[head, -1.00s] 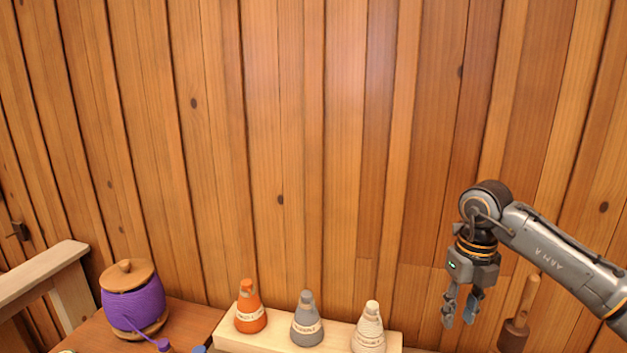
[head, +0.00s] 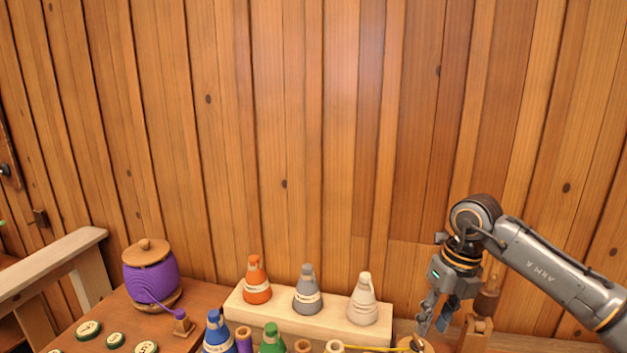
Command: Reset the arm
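My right arm comes in from the right edge, and its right gripper (head: 433,322) points down at the lower right, in front of the plank wall. Its two fingers look apart, with nothing visible between them. The fingertips are close to a round wooden piece with yellow thread (head: 412,345) at the bottom edge; I cannot tell whether they touch. My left gripper is not in view.
Orange (head: 257,281), grey (head: 307,290) and cream (head: 363,299) cones stand on a pale wooden step (head: 335,325). A purple spool (head: 150,279) is at left. Blue (head: 216,333) and green (head: 271,341) cones stand in front. Wooden posts (head: 487,300) stand behind the gripper.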

